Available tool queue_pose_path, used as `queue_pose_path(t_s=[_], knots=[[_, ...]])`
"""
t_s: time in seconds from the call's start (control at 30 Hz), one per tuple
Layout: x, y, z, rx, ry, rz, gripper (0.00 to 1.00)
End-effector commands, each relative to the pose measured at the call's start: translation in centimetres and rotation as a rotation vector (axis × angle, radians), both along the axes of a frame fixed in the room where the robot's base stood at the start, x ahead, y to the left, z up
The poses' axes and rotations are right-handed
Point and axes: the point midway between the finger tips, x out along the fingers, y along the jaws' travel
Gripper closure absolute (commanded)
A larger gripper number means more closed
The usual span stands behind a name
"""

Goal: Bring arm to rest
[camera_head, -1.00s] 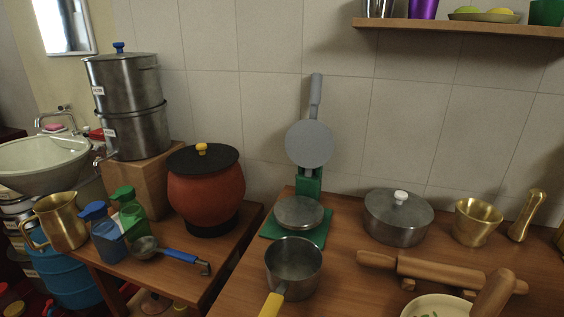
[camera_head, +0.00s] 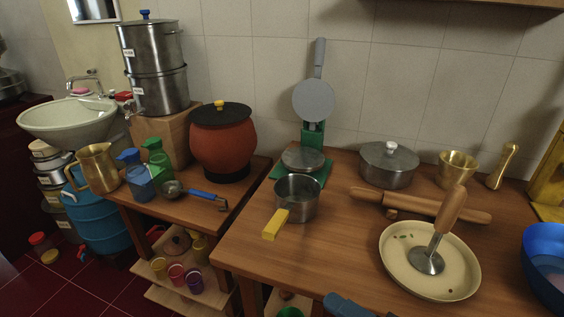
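My gripper is not clearly visible in the head view. A dark blue-grey shape (camera_head: 345,306) pokes in at the bottom edge, in front of the counter, and I cannot tell what it is. The wooden counter (camera_head: 262,240) holds a small saucepan (camera_head: 298,195) with a yellow handle, a lidded steel pot (camera_head: 388,166), a brass mortar (camera_head: 456,168) and a rolling pin (camera_head: 420,204). A cream plate (camera_head: 395,268) at the front right holds a wooden-handled tool (camera_head: 440,230).
A lower table on the left carries a red-brown pot (camera_head: 222,145), stacked steel pots (camera_head: 155,70), bottles (camera_head: 140,182), a brass jug (camera_head: 98,168) and a ladle (camera_head: 200,193). A blue bowl (camera_head: 545,255) stands at the right edge. The red floor (camera_head: 85,280) shows at lower left.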

Motion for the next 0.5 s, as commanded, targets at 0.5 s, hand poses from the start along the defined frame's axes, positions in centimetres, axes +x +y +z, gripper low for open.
queue_pose_path(t_s=[0.5], knots=[[-5.4,-4.7,-5.6,-0.323,-0.027,-0.204,0.51]])
